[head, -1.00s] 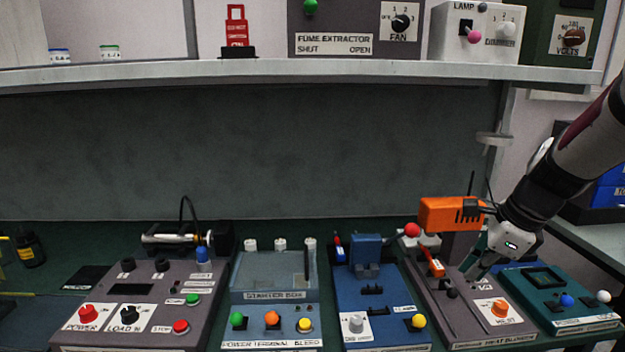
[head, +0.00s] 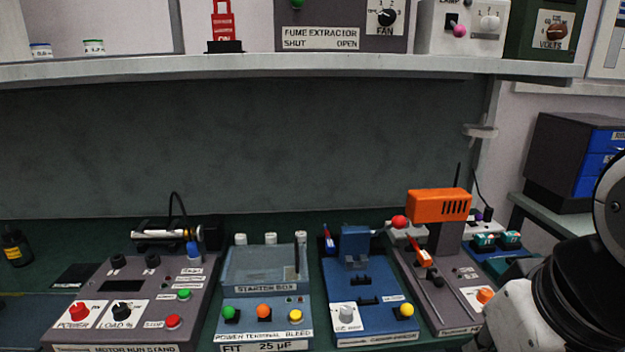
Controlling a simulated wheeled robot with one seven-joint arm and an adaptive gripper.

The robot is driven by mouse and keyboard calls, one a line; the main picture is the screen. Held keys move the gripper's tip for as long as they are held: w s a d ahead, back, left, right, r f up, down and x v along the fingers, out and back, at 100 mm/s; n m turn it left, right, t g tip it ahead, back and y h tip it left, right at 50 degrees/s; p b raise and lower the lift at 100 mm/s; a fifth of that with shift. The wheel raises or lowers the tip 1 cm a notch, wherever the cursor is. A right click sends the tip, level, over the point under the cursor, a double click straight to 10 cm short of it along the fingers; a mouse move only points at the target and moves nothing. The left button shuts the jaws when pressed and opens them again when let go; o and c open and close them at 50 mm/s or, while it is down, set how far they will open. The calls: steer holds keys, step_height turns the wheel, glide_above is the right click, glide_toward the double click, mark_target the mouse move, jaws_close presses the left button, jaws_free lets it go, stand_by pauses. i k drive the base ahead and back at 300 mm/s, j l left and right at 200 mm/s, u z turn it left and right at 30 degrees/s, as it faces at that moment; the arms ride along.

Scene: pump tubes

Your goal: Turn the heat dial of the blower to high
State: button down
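The blower is the grey panel (head: 415,282) at the right of the bench, with an orange blower body (head: 439,205) on a post at its back. The orange heat dial (head: 485,295) sits on a white plate at the panel's front right. Its setting cannot be read, and my arm covers part of the plate and the label. My arm enters from the right edge. The white housing at its end (head: 520,318) is in front of the panel's lower right. The fingertips do not show, so whether they are open or shut is hidden.
Left of the blower stand a blue fixture (head: 375,318) with a red-knobbed lever, a starter box (head: 265,305) and a motor run stand (head: 135,315). A teal unit (head: 497,243) is at the right, partly hidden. A shelf (head: 300,69) with control boxes spans above.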

mark_target(483, 294)
steer(key=z, duration=0.7)
steer(key=i+l+z, duration=0.2)
steer(key=i+z, duration=0.15)
steer(key=i, duration=0.25)
